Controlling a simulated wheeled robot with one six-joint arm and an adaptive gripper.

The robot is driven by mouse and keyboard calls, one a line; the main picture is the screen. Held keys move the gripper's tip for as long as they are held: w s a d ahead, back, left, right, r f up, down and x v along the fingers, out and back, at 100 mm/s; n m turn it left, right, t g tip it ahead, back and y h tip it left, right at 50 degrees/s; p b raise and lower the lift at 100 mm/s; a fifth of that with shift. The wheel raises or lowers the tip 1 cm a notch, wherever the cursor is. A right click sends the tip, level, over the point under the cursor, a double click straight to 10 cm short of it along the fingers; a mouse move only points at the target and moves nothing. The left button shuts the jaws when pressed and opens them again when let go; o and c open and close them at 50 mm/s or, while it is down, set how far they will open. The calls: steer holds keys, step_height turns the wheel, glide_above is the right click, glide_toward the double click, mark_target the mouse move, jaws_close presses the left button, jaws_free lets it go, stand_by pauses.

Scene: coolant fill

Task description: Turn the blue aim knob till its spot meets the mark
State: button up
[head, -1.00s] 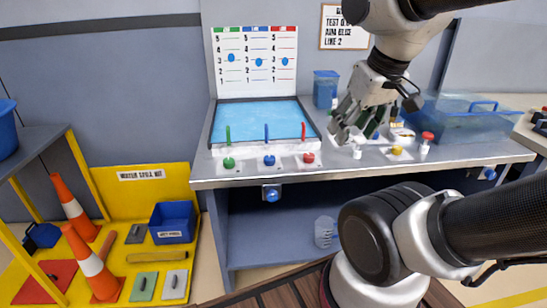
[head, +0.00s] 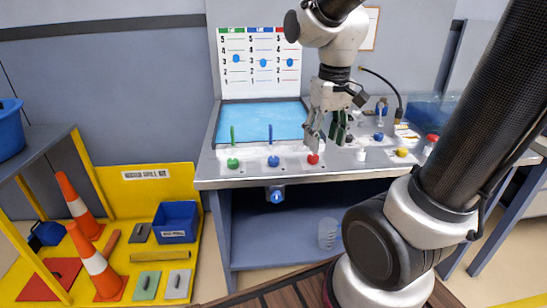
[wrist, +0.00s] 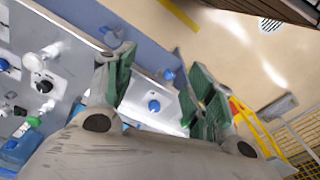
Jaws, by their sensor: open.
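A blue knob (head: 273,161) sits on a pale plate at the counter's front, between a green knob (head: 233,163) and a red knob (head: 313,158). Another blue knob (head: 275,196) is on the counter's front face below it. I cannot tell which is the aim knob. A chart (head: 260,80) behind has green, blue and red columns, each with a blue spot; the blue column's spot (head: 263,62) is near 3. My gripper (head: 328,138) is open and empty, above the red knob's right. In the wrist view a blue knob (wrist: 154,105) shows between the spread fingers, apart from them.
A blue water tank (head: 262,120) lies behind the knobs, with thin upright green and blue levers in front. White (head: 361,155), yellow (head: 402,153) and blue knobs (head: 378,136) stand to the right. A yellow spill-kit stand with cones (head: 95,262) is at left.

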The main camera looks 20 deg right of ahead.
mark_target(274, 158)
steer(key=w+a+f+m, duration=0.1)
steer(key=w+f, duration=0.2)
steer(key=w, duration=0.2)
steer(key=w+a+f+m+g, duration=0.1)
steer(key=w+a+f, duration=0.1)
steer(key=w, duration=0.3)
steer(key=w+a+f+m, duration=0.1)
steer(key=w+f, duration=0.3)
steer(key=w, duration=0.1)
steer(key=shift+w+a+g, duration=0.2)
steer(key=shift+w+g, duration=0.1)
steer(key=shift+w, duration=0.05)
steer(key=w, duration=0.1)
steer(key=w+m, duration=0.1)
steer(key=w+r, duration=0.1)
steer(key=shift+w+a+m+t, duration=0.2)
steer(key=shift+a+m+t, duration=0.1)
steer(key=shift+t, duration=0.1)
steer(key=shift+w+r+m, duration=0.15)
steer(key=shift+m, duration=0.35)
steer(key=shift+f+m, duration=0.3)
steer(key=shift+f, duration=0.25)
step_height(274, 158, down, 7)
steer(key=shift+r, duration=0.1)
